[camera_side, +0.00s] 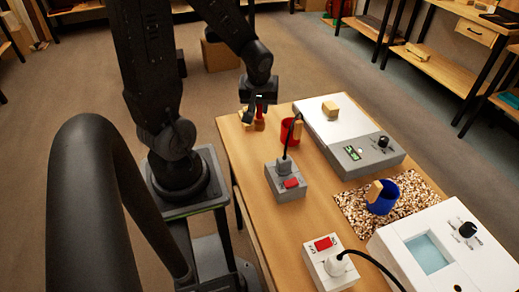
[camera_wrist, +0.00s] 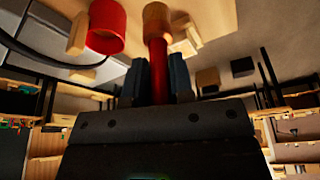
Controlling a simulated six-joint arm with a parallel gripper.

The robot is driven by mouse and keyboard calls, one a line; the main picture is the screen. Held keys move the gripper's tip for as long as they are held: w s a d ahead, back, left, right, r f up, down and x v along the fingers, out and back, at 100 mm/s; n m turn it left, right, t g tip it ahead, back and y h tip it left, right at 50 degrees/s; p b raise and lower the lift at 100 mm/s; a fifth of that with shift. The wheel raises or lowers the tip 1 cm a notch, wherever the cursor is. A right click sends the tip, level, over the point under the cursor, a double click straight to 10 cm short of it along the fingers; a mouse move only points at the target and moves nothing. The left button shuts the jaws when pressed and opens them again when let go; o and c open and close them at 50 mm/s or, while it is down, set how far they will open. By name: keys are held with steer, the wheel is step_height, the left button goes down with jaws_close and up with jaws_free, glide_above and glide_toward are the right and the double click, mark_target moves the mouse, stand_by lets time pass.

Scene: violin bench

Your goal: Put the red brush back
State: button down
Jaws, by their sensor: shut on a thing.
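The red brush has a red handle (camera_wrist: 158,68) and a round wooden end (camera_wrist: 157,18). My gripper (camera_wrist: 158,88) is shut on its handle, with a dark finger on each side. In the side view my gripper (camera_side: 258,102) is over the table's far left corner, and the brush's wooden end (camera_side: 259,125) points down. I cannot tell if it touches the table. A red cup (camera_side: 286,134) stands just right of it, apart from the brush; it also shows in the wrist view (camera_wrist: 106,28). A blue cup (camera_side: 383,201) stands further right and nearer the camera.
A grey box with a red switch (camera_side: 287,181), a flat grey device (camera_side: 345,136) with a wooden block on it, a white switch box (camera_side: 327,261) and a white device (camera_side: 440,250) crowd the table (camera_side: 244,165). The blue cup sits on a speckled mat (camera_side: 352,203). A black cable hangs near the red cup.

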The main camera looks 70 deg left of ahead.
mark_target(260, 129)
steer(key=shift+f, duration=4.3)
steer(key=c, duration=1)
jaws_free()
steer(key=shift+f, duration=0.15)
steer(key=v, duration=1.2)
steer(key=s+d+r+m+t+h, duration=0.2)
steer(key=d+r+m+t+h, duration=0.1)
steer(key=d+r+m, duration=1)
steer(key=shift+s+d+r+m+t, duration=0.25)
steer(key=shift+d+t, duration=0.45)
steer(key=shift+d, duration=0.55)
